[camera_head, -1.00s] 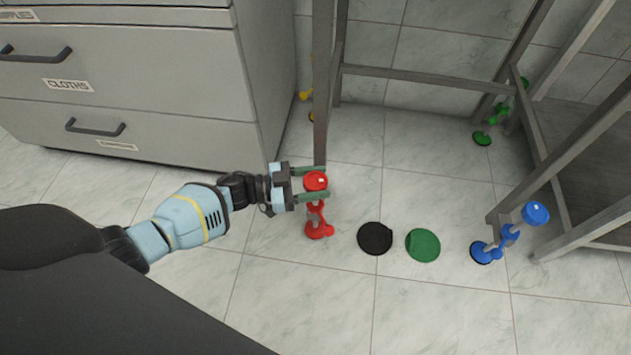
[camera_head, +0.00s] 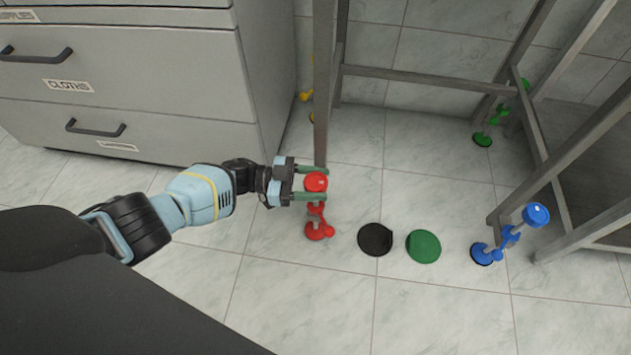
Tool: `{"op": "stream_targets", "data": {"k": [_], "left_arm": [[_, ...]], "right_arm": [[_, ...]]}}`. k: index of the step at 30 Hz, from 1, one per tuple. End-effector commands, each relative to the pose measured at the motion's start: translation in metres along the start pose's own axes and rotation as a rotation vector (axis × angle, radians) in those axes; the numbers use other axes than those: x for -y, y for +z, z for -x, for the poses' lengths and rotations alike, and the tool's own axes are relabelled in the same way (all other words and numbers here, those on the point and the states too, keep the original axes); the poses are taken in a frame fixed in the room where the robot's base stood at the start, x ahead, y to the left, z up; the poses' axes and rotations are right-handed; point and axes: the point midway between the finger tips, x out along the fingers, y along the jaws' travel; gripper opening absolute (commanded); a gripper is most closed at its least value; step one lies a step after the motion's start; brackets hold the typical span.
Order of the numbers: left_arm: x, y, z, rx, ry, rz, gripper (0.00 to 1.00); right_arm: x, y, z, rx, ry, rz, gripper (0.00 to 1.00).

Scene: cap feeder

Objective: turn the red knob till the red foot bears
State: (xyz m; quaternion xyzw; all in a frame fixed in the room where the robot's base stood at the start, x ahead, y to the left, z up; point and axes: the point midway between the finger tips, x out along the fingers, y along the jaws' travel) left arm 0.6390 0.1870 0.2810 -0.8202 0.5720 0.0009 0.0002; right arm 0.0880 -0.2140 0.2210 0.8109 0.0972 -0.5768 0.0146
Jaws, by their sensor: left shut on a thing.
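The red knob (camera_head: 316,182) sits at the top of a red levelling foot assembly at the front left leg of the grey metal frame. My left gripper (camera_head: 312,184) reaches in from the left, with one finger on the far side of the knob and one on the near side, shut on it. The red foot (camera_head: 319,231) is below, near the floor; whether it touches the tiles I cannot tell. My right gripper is not in view.
A black disc (camera_head: 375,240) and a green disc (camera_head: 423,246) lie on the floor to the right. A blue knob (camera_head: 536,215), green foot (camera_head: 482,140) and partly hidden yellow parts (camera_head: 306,96) are at other legs. A grey drawer cabinet (camera_head: 130,90) stands left.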

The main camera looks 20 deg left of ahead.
Motion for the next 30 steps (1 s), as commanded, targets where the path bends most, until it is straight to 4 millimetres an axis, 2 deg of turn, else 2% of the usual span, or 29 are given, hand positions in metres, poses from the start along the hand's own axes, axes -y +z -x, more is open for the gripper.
{"op": "stream_targets", "data": {"k": [6, 7, 11, 22, 30], "left_arm": [[0.001, -0.002, -0.001, -0.006, 0.001, -0.001, 0.29], [0.001, -0.002, -0.001, -0.006, 0.000, -0.001, 0.55], [0.001, -0.002, -0.001, -0.005, 0.000, -0.001, 0.72], [0.000, 0.000, 0.005, -0.001, -0.001, 0.000, 0.73], [0.001, 0.000, 0.044, 0.001, -0.002, 0.000, 0.73]], "right_arm": [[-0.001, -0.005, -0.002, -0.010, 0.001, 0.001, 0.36], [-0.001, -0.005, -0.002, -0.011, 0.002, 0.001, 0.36], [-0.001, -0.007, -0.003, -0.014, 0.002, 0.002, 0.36], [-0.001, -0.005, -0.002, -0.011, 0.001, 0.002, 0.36], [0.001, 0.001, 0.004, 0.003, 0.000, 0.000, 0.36]]}}
